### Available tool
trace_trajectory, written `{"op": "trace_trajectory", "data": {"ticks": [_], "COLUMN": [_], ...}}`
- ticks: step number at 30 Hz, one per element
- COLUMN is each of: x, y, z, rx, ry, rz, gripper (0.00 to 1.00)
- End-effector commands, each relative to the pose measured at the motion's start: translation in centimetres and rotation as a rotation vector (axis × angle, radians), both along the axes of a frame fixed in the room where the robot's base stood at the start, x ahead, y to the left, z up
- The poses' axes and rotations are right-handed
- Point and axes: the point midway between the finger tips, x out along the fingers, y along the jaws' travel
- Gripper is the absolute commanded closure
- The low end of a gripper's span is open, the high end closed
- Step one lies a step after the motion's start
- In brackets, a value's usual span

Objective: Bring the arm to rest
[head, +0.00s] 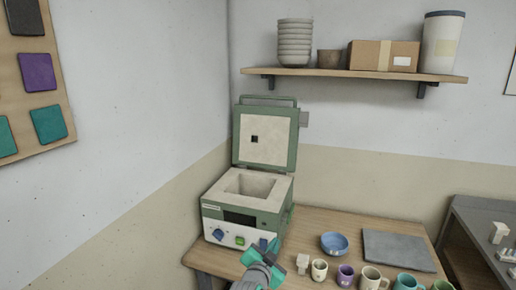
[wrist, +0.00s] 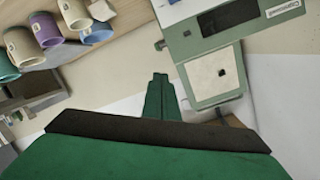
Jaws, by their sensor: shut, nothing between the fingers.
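My gripper (head: 264,249) is in front of the kiln's front panel in the head view, its teal fingers close together. In the wrist view the fingers (wrist: 160,82) are together with nothing between them. The green kiln (head: 242,207) stands on the left part of the wooden table with its lid (head: 267,139) raised and its chamber open. How far the fingers are from the kiln front I cannot tell.
On the table (head: 318,222) stand a blue bowl (head: 334,243), a grey slab (head: 397,250) and several mugs, among them a purple one (head: 345,275). A wall shelf (head: 355,74) above holds stacked bowls (head: 295,43), a box (head: 383,55) and a tall container (head: 442,42).

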Motion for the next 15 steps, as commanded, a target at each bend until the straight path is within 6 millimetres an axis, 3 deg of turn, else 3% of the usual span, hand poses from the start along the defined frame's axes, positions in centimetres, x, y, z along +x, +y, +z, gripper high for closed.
{"op": "trace_trajectory", "data": {"ticks": [1,6,15], "x": [-1.2,-5.2,-13.7], "y": [0.0,0.2,0.6], "z": [-2.2,-7.6,-15.2], "rx": [-0.030,-0.119,-0.252], "ry": [0.014,0.036,0.069], "rz": [0.019,0.081,0.190], "gripper": [1.00,1.00,1.00]}}
